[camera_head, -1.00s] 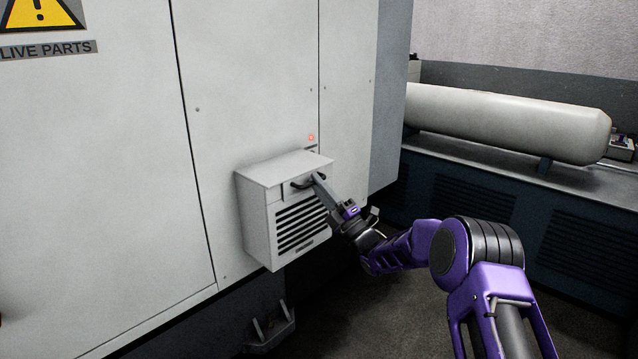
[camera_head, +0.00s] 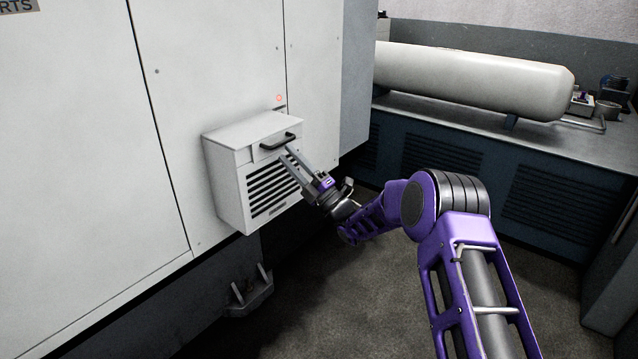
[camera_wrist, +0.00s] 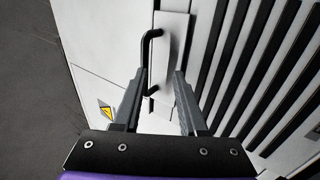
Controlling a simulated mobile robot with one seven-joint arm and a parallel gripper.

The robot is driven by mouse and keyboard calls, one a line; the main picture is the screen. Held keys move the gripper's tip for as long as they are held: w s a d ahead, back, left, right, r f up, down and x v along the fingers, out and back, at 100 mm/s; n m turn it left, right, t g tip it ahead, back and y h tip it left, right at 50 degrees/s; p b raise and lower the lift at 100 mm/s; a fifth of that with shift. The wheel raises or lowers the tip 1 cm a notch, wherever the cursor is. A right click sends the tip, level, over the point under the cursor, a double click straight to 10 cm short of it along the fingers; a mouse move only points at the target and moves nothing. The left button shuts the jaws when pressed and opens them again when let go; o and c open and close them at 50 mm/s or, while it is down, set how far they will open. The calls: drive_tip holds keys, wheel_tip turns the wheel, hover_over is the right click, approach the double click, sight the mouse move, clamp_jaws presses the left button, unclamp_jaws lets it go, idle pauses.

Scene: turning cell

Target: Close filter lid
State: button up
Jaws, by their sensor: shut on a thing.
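The filter box (camera_head: 228,180) is a light grey louvred housing on the cabinet wall. Its lid (camera_head: 250,130) lies down over the top, with no clear gap visible. A black bar handle (camera_head: 278,142) sits on the lid's front flap; it also shows in the wrist view (camera_wrist: 146,60). My gripper (camera_head: 285,155) is at the handle's right end, in front of the box. In the wrist view my gripper's fingers (camera_wrist: 160,75) stand some way apart, with one end of the handle between them. Contact with the handle is not clear in the pictures.
The flat cabinet wall (camera_head: 80,150) surrounds the box. A small red light (camera_head: 279,98) glows above it. A metal bracket (camera_head: 248,292) sticks out low down. At the right a white tank (camera_head: 470,80) lies on a dark bench. Open floor (camera_head: 350,270) lies below my arm.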

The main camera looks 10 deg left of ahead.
drive_tip(key=v, duration=1.5)
drive_tip(key=shift+d+r, duration=0.2)
drive_tip(key=shift+d, duration=0.05)
drive_tip(key=shift+w, duration=0.1)
